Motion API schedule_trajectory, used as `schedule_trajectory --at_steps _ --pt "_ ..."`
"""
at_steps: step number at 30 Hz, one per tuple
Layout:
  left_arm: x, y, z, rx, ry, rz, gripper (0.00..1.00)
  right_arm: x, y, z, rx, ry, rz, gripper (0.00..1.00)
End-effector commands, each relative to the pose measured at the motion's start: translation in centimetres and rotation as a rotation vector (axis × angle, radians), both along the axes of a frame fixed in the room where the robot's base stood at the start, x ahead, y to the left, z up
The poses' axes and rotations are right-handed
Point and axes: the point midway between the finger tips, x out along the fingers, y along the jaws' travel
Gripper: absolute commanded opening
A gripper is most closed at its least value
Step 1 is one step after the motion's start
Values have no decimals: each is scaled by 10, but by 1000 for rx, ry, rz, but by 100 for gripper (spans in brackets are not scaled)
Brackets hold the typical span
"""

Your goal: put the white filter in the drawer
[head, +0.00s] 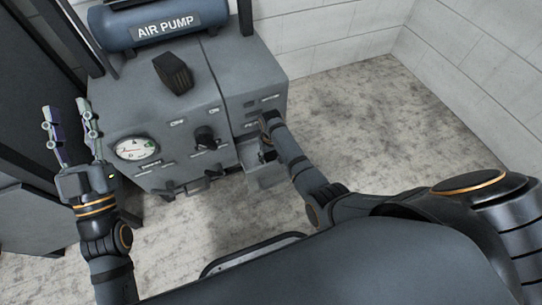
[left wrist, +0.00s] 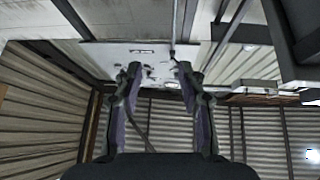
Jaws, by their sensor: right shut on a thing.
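The drawer (head: 268,178) is in the lower right part of the grey machine and stands pulled out. My right gripper (head: 266,154) is at the drawer, shut on a part of it that looks like its handle; the arm hides much of the contact. I cannot make out a white filter in either view. My left gripper (head: 65,107) is raised in front of the machine's left side, open and empty. Its two spread fingers also show in the left wrist view (left wrist: 156,75), with nothing between them.
The grey machine (head: 150,105) carries a blue air pump tank (head: 155,22), a dark block (head: 173,73), a gauge (head: 137,149) and a black knob (head: 206,138). Dark frame posts stand at the left. The floor (head: 350,120) to the right is clear up to the white wall.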

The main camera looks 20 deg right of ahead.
Motion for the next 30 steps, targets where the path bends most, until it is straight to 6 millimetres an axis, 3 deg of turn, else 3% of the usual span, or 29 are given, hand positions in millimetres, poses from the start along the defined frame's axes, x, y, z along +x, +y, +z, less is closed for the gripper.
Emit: schedule_trajectory --at_steps 1,6,18,30 --pt "-1 0 1 0 -6 0 40 0 0 0 0 0 0 59" --pt "-1 0 1 0 -5 0 40 0 0 0 0 0 0 79" --pt "2 0 -2 0 19 0 40 0 0 4 0 1 0 79" --pt "22 1 -112 -8 477 1 40 0 0 26 0 0 0 79"
